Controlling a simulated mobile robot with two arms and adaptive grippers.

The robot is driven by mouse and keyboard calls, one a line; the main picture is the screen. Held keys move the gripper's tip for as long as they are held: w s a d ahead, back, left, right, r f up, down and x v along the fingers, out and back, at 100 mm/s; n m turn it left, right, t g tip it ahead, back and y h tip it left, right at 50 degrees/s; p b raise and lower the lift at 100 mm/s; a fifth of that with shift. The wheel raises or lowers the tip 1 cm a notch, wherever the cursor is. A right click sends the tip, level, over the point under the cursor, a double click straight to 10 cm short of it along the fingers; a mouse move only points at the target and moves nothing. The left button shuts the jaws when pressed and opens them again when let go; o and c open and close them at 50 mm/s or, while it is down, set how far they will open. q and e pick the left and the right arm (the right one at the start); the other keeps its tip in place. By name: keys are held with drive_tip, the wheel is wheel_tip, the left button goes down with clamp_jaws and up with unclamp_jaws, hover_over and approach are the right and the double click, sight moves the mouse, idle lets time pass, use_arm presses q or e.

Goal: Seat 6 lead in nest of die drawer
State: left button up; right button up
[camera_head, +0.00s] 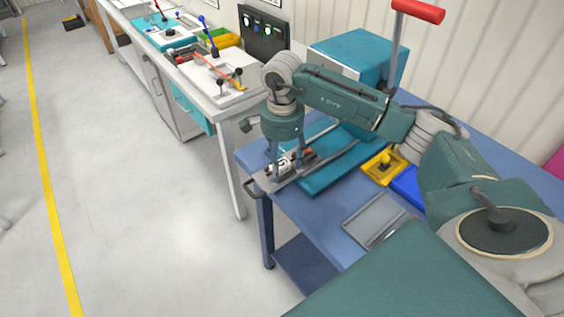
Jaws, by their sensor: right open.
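The die drawer (294,178) is a grey drawer with a dark pull handle, pulled out at the left end of the blue workbench beside a teal base plate. A small white piece with black marking (279,167), likely the 6 lead die, is low between my right gripper's fingers at the drawer. My right gripper (284,163) points down over the drawer with its fingers apart on either side of this piece. I cannot tell whether the piece is fully in its nest. A dark and orange-brown part (303,156) lies just right of it. My left gripper is not in view.
The blue workbench (318,218) also holds a yellow bin (383,166), a blue bin (408,186), a grey tray (374,219) and a teal machine (362,50) with a red-handled lever (418,11). A white bench (217,98) with tools stands behind left. The floor left is clear.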

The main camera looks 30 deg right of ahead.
sight(282, 166)
wheel_tip(282, 166, up, 12)
idle(0.4)
idle(0.5)
